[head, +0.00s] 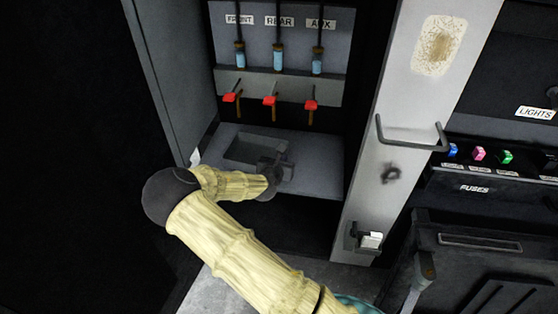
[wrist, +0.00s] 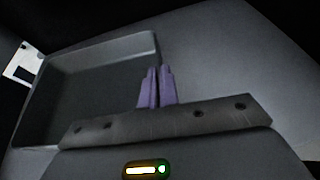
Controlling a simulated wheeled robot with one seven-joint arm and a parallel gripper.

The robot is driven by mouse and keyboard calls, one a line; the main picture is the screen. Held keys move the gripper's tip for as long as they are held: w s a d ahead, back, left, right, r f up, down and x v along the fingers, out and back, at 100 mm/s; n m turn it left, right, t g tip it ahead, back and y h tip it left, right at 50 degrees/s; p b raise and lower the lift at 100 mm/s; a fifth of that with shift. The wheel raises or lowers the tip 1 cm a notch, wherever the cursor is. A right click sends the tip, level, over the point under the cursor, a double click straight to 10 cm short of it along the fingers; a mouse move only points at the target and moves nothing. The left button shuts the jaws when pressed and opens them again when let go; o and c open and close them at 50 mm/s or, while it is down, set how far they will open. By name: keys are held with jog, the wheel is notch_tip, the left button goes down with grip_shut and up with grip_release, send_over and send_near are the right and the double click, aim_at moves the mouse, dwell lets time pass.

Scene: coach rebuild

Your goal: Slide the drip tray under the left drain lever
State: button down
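The drip tray (head: 250,154) is a shallow grey open box on the grey shelf below the levers. In the wrist view the tray (wrist: 100,47) fills the left side and looks empty. The left drain lever (head: 231,98) has a red handle and hangs under the FRONT label, above the tray's left part. My gripper (head: 279,166) is at the tray's right end in the head view. In the wrist view its purple fingers (wrist: 157,88) are close together, one on each side of the tray's near wall, and appear shut on it. The exact contact is partly hidden.
The middle lever (head: 269,101) and right lever (head: 311,105) hang beside the left one, below several blue-filled tubes. A grey cabinet wall (head: 178,75) bounds the left. A pale post (head: 410,115) with a handle stands right. Bare shelf (head: 318,178) lies right of the tray.

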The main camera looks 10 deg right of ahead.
jog(key=shift+w+a, duration=0.1)
jog(key=shift+a, duration=0.2)
jog(key=c, duration=1.6)
grip_release()
jog(key=shift+d, duration=0.1)
jog(key=shift+r, duration=0.1)
jog(key=p+v, duration=0.1)
jog(key=v, duration=1.6)
jog(key=shift+p, duration=0.3)
